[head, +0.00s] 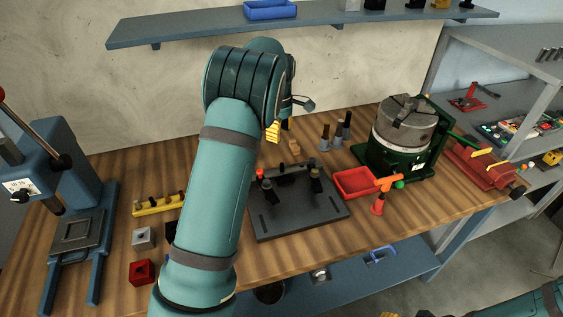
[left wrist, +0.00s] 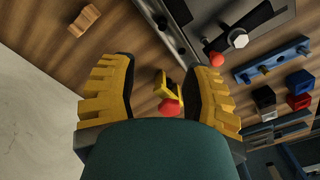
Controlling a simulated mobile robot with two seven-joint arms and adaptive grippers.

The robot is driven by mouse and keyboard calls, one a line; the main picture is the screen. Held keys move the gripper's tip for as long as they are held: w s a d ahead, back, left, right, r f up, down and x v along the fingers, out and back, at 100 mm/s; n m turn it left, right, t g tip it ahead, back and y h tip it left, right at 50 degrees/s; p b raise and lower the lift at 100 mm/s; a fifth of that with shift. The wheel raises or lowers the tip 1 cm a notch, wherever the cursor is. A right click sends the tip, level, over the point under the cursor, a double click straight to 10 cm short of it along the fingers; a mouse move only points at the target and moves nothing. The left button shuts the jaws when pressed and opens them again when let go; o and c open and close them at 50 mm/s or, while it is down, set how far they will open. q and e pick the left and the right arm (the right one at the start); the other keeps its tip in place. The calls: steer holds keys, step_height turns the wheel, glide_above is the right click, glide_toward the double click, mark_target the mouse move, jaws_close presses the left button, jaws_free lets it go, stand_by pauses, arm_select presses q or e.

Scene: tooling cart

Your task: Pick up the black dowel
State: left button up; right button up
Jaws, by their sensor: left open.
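My left gripper (head: 274,132) is open above the back of the bench, largely hidden behind my left arm in the head view. In the left wrist view its two yellow fingers (left wrist: 160,95) stand wide apart. A small red and yellow piece (left wrist: 168,106) shows between them, not visibly gripped. I cannot single out the black dowel for sure. Several upright dark-topped pegs (head: 338,136) stand right of the gripper, and a yellow rack (head: 158,205) holds small pegs at the left. Only a sliver of my right gripper (head: 390,315) shows at the bottom edge.
A dark fixture plate (head: 300,212) with clamps lies mid-bench. A wooden block (head: 294,146) is behind it; a red tray (head: 354,183) and green rotary table (head: 404,140) are to the right. A press (head: 75,190) stands left. A shelf (head: 330,22) hangs above.

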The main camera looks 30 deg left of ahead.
mark_target(282, 163)
arm_select(q)
step_height(282, 163, down, 8)
steer(key=shift+s+d+f+b, duration=0.1)
steer(key=shift+s+d+b, duration=0.05)
steer(key=shift+b, duration=0.3)
steer(key=shift+d+f+b, duration=0.15)
steer(key=shift+f, duration=1.2)
steer(key=shift+d+f+b, duration=0.15)
steer(key=shift+f, duration=1.15)
jaws_close()
